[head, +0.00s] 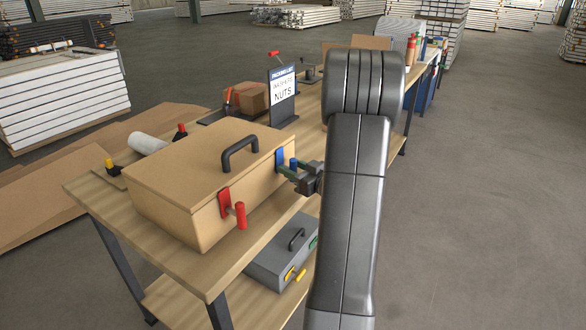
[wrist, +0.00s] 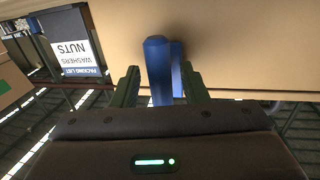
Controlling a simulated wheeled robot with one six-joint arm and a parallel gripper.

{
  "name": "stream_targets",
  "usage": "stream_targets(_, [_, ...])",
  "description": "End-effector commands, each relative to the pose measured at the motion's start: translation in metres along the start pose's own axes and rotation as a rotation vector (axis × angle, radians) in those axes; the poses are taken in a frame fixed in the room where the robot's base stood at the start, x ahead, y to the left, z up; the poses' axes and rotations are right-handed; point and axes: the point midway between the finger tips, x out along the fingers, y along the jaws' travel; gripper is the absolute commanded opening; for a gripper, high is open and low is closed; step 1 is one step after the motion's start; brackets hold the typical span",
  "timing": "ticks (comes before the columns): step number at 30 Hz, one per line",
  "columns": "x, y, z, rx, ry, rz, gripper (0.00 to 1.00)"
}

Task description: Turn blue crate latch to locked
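A tan crate (head: 185,180) with a black top handle stands on the wooden workbench. Its blue latch (head: 280,158) is on the crate's side facing my arm, towards the far end. In the wrist view the blue latch handle (wrist: 158,70) lies between my two green fingers, with a gap visible on its left. My gripper (head: 285,169) is open at the latch; it also shows in the wrist view (wrist: 160,70). Whether the right finger touches the latch is unclear. A red latch (head: 239,214) is on the same side, nearer the front.
A grey case (head: 275,258) with yellow and green latches sits on the lower shelf. A packing-list sign (head: 283,92) reading washers and nuts stands behind the crate; it also shows in the wrist view (wrist: 72,42). The floor to the right is clear.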

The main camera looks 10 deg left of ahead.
Motion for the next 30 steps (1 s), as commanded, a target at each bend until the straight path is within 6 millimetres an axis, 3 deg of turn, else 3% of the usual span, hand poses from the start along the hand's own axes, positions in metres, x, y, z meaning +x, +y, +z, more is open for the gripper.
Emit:
stream_targets(8, [-0.016, 0.001, 0.0, 0.0, 0.0, 0.002, 0.4])
stream_targets(21, [-0.093, 0.001, 0.0, 0.0, 0.0, 0.005, 0.4])
stream_targets(30, [-0.13, 0.001, 0.0, 0.0, 0.0, 0.003, 0.4])
